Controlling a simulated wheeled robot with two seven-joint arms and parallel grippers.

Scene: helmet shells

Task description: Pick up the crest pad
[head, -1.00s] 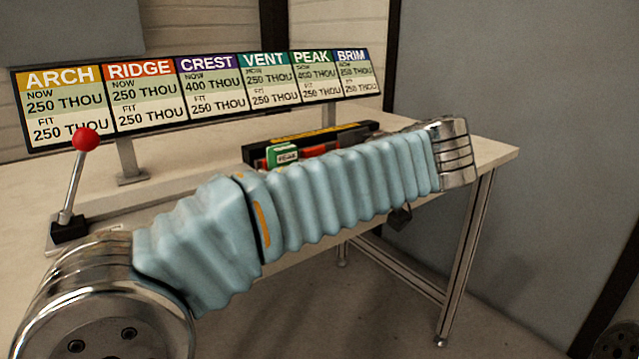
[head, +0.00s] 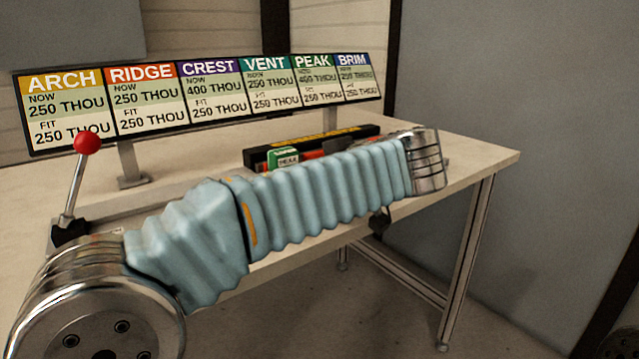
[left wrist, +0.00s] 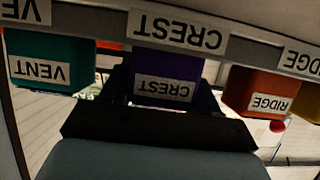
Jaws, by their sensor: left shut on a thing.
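The crest pad (left wrist: 168,68) is a purple block with a white CREST label. In the left wrist view it sits in the middle, below the rail's CREST label, with the lettering upside down. My left gripper (left wrist: 165,88) is shut on it, with a dark finger on either side. Whether the pad touches the rail (left wrist: 250,52) is not clear. In the head view my left arm hides the pad and the gripper. My right gripper is in neither view.
A teal VENT pad (left wrist: 48,62) and an orange-red RIDGE pad (left wrist: 262,92) flank the crest pad closely. In the head view a green PEAK block (head: 284,158) lies by a black tray (head: 330,135). A sign board (head: 210,95) and a red-knobbed lever (head: 87,143) stand on the table (head: 480,155).

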